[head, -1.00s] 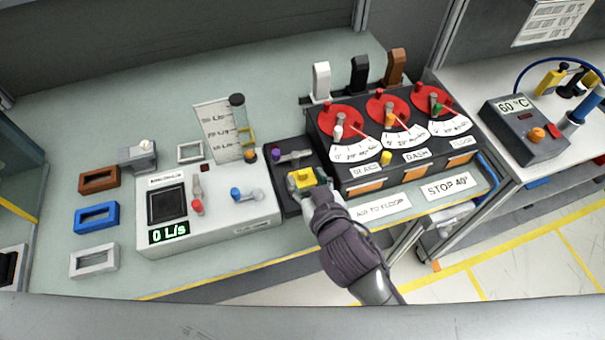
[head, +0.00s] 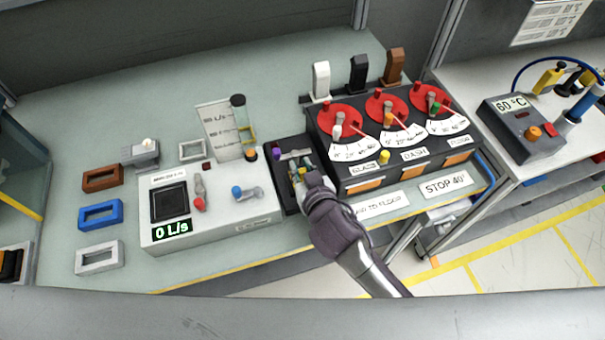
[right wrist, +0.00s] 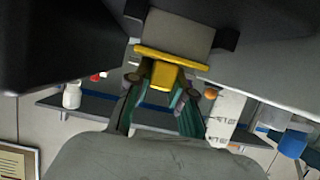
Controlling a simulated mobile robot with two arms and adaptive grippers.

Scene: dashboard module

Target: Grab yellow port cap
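The yellow port cap (right wrist: 165,75) sits between the two fingertips of my right gripper (right wrist: 161,86) in the right wrist view. Its wide flange lies against a grey block just beyond the fingers. The fingers flank its narrower body closely, but firm contact on both sides is not clear. In the head view my right gripper (head: 301,174) is over the black tray (head: 291,200), and its fingers largely cover the cap. My left gripper is not in view.
A purple-handled part (head: 277,154) lies at the tray's back. The black dial box (head: 345,177) stands close to the right of my gripper. The grey flow meter box (head: 225,215) is left of the tray. Bench surface farther left is partly clear.

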